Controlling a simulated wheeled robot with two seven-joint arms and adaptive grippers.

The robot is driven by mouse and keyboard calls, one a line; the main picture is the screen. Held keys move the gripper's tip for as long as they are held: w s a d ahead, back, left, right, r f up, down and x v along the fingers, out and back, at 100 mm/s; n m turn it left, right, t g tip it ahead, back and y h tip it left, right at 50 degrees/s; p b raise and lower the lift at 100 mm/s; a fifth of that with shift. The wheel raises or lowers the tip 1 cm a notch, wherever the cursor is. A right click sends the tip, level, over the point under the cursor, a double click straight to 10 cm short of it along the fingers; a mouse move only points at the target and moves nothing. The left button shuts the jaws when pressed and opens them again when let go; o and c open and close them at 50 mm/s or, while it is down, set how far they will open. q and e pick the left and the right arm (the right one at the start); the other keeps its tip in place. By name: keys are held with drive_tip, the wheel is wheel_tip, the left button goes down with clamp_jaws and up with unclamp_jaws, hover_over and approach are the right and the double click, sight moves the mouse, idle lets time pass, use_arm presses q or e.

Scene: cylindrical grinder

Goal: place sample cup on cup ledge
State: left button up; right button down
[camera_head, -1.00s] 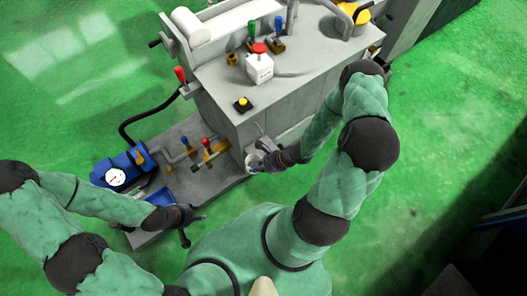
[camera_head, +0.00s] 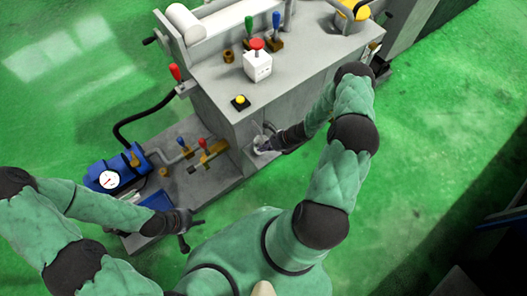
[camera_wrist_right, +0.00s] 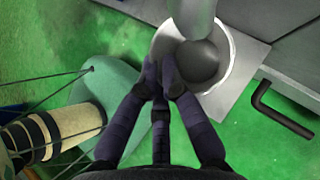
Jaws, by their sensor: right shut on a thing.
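The sample cup (camera_head: 259,147) is a small, pale round cup with a dark inside, at the front face of the grinder. In the right wrist view, the cup (camera_wrist_right: 229,88) has a wide whitish rim. My right gripper (camera_wrist_right: 163,82) is shut on the near-left side of this rim. A grey spout (camera_wrist_right: 190,15) hangs over the cup and hides part of it. A pale flat plate, seemingly the cup ledge (camera_wrist_right: 256,52), shows behind and beside the cup. I cannot tell whether they touch. My left gripper (camera_head: 190,227) is empty, with fingers apart, near the base plate.
The grinder body (camera_head: 285,95) stands behind the cup. A bent dark handle (camera_wrist_right: 283,110) sticks out right of the cup. A blue pump with a gauge (camera_head: 108,178) and small valves (camera_head: 203,150) are on the base plate at left.

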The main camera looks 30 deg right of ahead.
drive_tip(key=shift+w+d+f+b, duration=0.1)
drive_tip(key=shift+f+b, duration=0.4)
drive_tip(key=shift+f, duration=0.45)
drive_tip(key=shift+w+d+f+b, duration=0.1)
drive_tip(key=shift+f+b, duration=0.4)
drive_tip(key=shift+f, duration=0.45)
drive_tip(key=shift+r, duration=0.1)
drive_tip(key=c, duration=1.4)
unclamp_jaws()
drive_tip(key=p+v, duration=0.4)
drive_tip(key=v, duration=0.7)
drive_tip(key=shift+s+a+r+n+g+h, duration=0.7)
drive_tip(key=shift+s+a+n, duration=0.9)
drive_tip(key=shift+a+n, duration=2.4)
drive_tip(key=shift+s+a+r+n+g+h, duration=0.45)
drive_tip(key=shift+s+a+r+n+g, duration=0.8)
drive_tip(key=shift+a+n, duration=2.75)
drive_tip(key=shift+s+a+r+n+g+h, duration=0.5)
drive_tip(key=shift+s+a+n, duration=2)
drive_tip(key=shift+a, duration=2.4)
